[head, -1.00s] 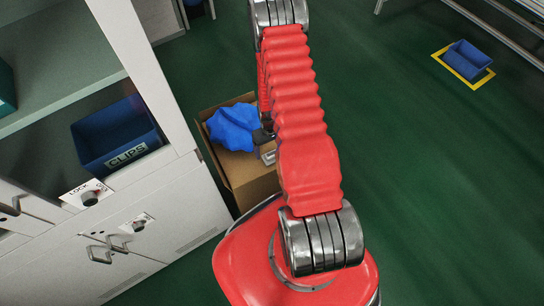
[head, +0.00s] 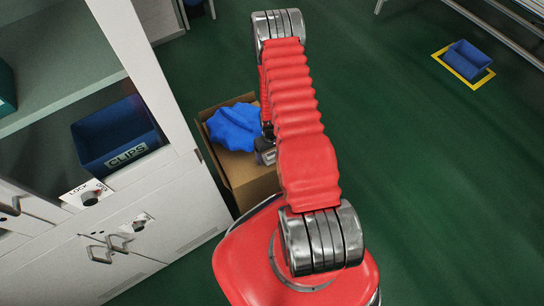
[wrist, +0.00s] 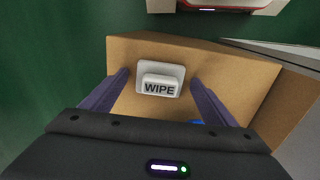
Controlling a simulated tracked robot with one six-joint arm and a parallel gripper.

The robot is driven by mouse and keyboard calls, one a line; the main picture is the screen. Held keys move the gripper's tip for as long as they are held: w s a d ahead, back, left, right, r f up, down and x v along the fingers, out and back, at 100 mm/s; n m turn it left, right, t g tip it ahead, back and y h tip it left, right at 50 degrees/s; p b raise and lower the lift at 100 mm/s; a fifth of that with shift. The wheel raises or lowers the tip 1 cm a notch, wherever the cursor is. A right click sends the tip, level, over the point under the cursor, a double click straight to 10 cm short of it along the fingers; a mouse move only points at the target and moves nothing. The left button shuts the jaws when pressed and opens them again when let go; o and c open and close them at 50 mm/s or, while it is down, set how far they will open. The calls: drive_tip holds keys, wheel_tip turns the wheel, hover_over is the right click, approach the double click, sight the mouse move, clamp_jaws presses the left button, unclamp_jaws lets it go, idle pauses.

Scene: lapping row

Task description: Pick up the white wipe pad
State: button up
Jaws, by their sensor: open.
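The white wipe pad (wrist: 160,78) lies on brown cardboard in the wrist view, with the word WIPE on its raised grip. My gripper (wrist: 159,74) is open, with one purple finger on each side of the pad and a gap on both sides. I cannot tell how far the fingertips are above the cardboard. In the head view, my red arm hides most of the gripper, and I cannot make out the pad clearly there.
The cardboard box (head: 252,187) stands beside a white cabinet (head: 170,225) and holds a crumpled blue thing (head: 235,127). A blue CLIPS bin (head: 115,135) is on the cabinet shelf. Another blue bin (head: 468,58) stands on the floor in a yellow outline.

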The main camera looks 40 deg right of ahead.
sight(271, 154)
drive_tip(key=shift+c, duration=0.5)
drive_tip(key=c, duration=1)
drive_tip(key=shift+r, duration=0.15)
drive_tip(key=shift+r, duration=4.85)
